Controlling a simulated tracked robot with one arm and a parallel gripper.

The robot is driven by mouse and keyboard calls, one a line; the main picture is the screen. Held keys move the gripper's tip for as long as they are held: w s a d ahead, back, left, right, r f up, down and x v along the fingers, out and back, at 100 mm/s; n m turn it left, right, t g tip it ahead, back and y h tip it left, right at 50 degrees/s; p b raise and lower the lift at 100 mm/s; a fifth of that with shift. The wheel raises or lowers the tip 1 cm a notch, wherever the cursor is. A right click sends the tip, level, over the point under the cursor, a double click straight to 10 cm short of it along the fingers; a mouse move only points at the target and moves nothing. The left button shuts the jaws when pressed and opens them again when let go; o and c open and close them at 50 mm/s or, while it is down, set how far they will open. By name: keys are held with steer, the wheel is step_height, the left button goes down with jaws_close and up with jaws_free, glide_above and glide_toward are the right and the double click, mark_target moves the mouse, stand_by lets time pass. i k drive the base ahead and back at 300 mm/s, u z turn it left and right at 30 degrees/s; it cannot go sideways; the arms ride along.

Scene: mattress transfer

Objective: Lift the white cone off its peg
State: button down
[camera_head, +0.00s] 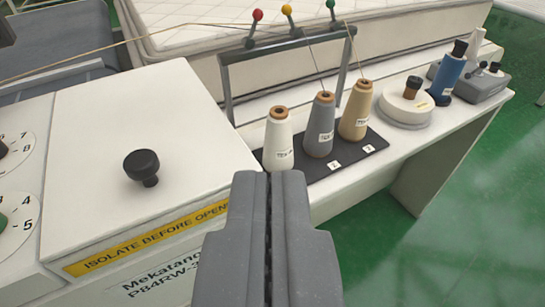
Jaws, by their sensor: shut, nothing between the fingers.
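The white cone (278,140) stands upright at the left end of a dark base plate (345,158), a brown ring at its top. Its peg is hidden inside it. A grey cone (320,127) and a tan cone (355,112) stand to its right in the same row. My gripper (269,178) is shut and empty. Its tips appear just below the white cone in the picture and overlap the front edge of the plate; I cannot tell the exact gap.
A cabinet with a black knob (141,165) stands left. A metal frame (285,52) with coloured balls rises behind the cones, with threads running down from it. A round white device (405,107) and a blue spool (446,78) stand right. A mattress (190,22) lies behind.

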mark_target(278, 156)
steer(key=u, duration=0.05)
steer(key=k, duration=1)
steer(key=z, duration=0.95)
steer(key=i, duration=2.3)
steer(key=u, duration=0.8)
